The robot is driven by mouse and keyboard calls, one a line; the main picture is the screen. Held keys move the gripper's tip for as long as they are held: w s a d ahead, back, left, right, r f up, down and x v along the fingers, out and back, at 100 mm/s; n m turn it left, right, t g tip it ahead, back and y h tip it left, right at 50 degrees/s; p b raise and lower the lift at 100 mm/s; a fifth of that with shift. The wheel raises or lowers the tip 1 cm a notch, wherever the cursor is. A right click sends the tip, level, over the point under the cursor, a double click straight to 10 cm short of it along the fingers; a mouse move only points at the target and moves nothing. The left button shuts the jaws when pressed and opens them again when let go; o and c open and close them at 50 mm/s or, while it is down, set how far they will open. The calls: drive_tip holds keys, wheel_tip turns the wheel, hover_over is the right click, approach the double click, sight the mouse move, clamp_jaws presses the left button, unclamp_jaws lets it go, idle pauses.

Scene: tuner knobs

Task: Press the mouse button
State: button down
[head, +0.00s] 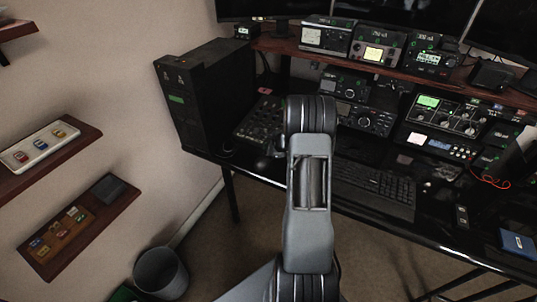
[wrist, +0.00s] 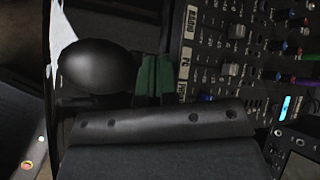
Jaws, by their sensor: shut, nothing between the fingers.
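The mouse is a smooth, dark rounded shape (wrist: 98,66) at the upper left of the wrist view. In the head view a small dark shape (head: 263,162), which looks like the mouse, lies on the desk just left of my arm. My gripper (wrist: 158,124) shows as a dark bar with small round holes across the lower part of the wrist view. It is shut and empty, close to the mouse in the picture; I cannot tell whether they touch. In the head view my arm hides most of the gripper. The mouse's buttons are not distinct.
A mixer panel (head: 260,118) with knobs and sliders stands behind the mouse; it also fills the right of the wrist view (wrist: 215,60). A keyboard (head: 372,188) lies right of my arm. A black computer tower (head: 205,95) stands at the left. Radios (head: 375,48) line the shelf.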

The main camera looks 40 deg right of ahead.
drive_tip(key=shift+f, duration=0.15)
drive_tip(key=shift+f+b, duration=0.3)
drive_tip(key=shift+b, duration=0.4)
drive_tip(key=shift+f+b, duration=0.3)
drive_tip(key=shift+b, duration=0.1)
idle(0.4)
drive_tip(key=shift+r, duration=0.2)
drive_tip(key=shift+r+p, duration=0.35)
drive_tip(key=shift+r, duration=0.2)
drive_tip(key=shift+r, duration=0.1)
drive_tip(key=shift+r+p, duration=1.75)
drive_tip(key=shift+r, duration=0.7)
